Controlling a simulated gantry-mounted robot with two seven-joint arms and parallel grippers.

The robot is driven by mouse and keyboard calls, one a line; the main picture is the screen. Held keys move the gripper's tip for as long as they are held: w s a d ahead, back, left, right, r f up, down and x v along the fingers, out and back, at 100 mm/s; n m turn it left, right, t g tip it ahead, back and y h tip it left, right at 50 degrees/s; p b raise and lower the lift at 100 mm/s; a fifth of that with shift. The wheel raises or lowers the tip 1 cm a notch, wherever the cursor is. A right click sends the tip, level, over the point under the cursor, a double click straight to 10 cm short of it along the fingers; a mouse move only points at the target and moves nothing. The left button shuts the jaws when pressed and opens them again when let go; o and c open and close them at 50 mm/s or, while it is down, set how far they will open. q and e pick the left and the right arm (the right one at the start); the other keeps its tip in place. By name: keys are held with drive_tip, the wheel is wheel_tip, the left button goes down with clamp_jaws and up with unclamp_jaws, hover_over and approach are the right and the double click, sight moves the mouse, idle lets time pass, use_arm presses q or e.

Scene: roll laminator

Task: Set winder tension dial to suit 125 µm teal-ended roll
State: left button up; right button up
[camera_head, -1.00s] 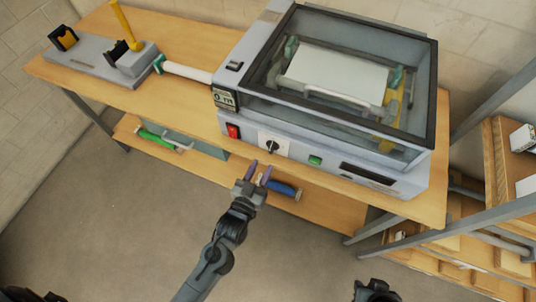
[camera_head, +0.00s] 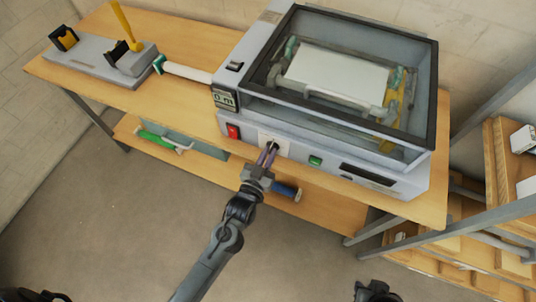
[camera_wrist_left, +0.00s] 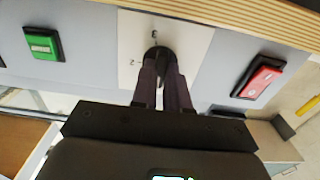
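A white roll with teal ends (camera_head: 186,72) lies left of the laminator (camera_head: 325,140). Another teal-ended white roll (camera_head: 335,75) sits under the clear lid. My right gripper (camera_head: 375,291) is partly in view at the bottom edge, away from the bench.
A red switch (camera_head: 233,131) is left of the dial and a green button (camera_head: 315,161) is right of it. A grey stand (camera_head: 90,65) occupies the bench's left end. Green (camera_head: 160,140) and blue (camera_head: 287,191) rolls lie on the lower shelf. A rack (camera_head: 500,170) stands at right.

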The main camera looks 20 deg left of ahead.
use_arm(q)
clamp_jaws()
